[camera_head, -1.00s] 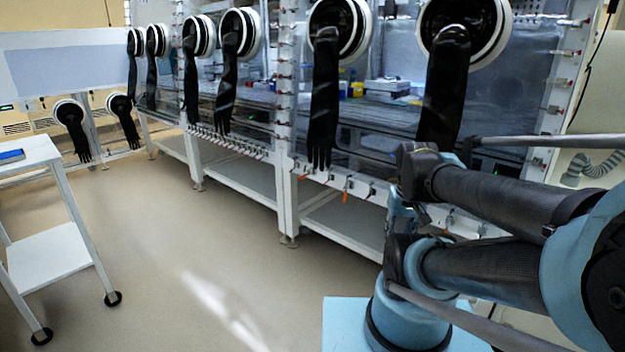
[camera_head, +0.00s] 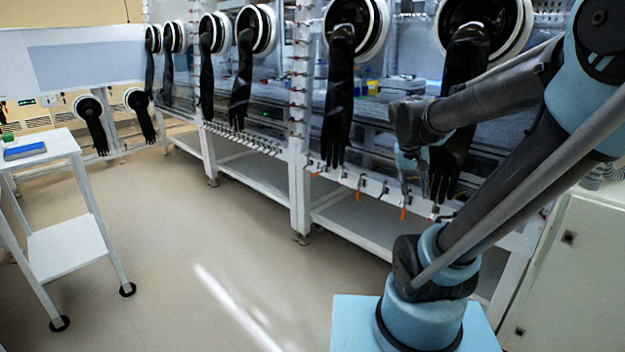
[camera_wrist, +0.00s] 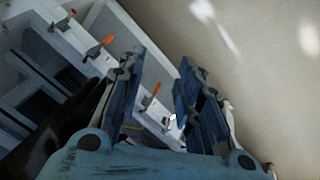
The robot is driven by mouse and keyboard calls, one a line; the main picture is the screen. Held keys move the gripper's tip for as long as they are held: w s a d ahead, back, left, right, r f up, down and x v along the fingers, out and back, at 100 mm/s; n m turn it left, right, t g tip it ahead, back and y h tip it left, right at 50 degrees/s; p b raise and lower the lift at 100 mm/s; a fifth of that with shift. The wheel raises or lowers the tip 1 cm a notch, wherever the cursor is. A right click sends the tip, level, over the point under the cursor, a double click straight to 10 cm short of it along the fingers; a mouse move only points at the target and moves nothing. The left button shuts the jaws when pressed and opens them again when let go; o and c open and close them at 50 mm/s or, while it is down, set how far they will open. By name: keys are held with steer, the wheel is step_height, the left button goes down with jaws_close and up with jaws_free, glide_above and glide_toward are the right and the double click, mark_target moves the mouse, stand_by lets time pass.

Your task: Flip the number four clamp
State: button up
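Small clamps with orange tips sit along the lower white rail of the glovebox; one (camera_head: 318,172) is at the left, another (camera_head: 360,188) right of it, and a third (camera_head: 403,212) just below my gripper (camera_head: 414,178). No numbers are readable, so I cannot tell which clamp is number four. In the wrist view, my gripper (camera_wrist: 158,98) is open with its two blue-grey fingers apart. An orange-tipped clamp (camera_wrist: 151,96) shows in the gap between them, beyond the fingertips or level with them; I cannot tell which. Another orange-tipped clamp (camera_wrist: 100,46) lies to the upper left. Nothing is held.
Black gloves hang from round ports in front of the rail; one glove (camera_head: 338,100) hangs left of my gripper and another (camera_head: 455,150) close beside it. A white trolley (camera_head: 75,248) stands at the left. The floor (camera_head: 190,240) between is clear.

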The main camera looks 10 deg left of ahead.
steer(key=w+a+r+m+t+h, duration=0.1)
steer(key=w+a, duration=0.2)
steer(key=w, duration=0.6)
steer(key=w+a+t+h, duration=0.1)
steer(key=w+a+h, duration=0.15)
steer(key=w, duration=0.65)
steer(key=w+a+r+m+h, duration=0.1)
steer(key=w+a, duration=0.3)
steer(key=w, duration=0.5)
steer(key=w+a+f+t+h, duration=0.1)
steer(key=w+a+f+t, duration=0.15)
steer(key=w+a, duration=0.4)
steer(key=w+a+f+t+h, duration=0.1)
steer(key=w+a+f, duration=0.35)
steer(key=a, duration=0.25)
steer(key=m+t+h, duration=0.2)
steer(key=m+t, duration=0.1)
steer(key=t, duration=0.3)
glide_toward(313, 175)
steer(key=x, duration=1)
steer(key=shift+w+f, duration=0.4)
steer(key=shift+w, duration=0.1)
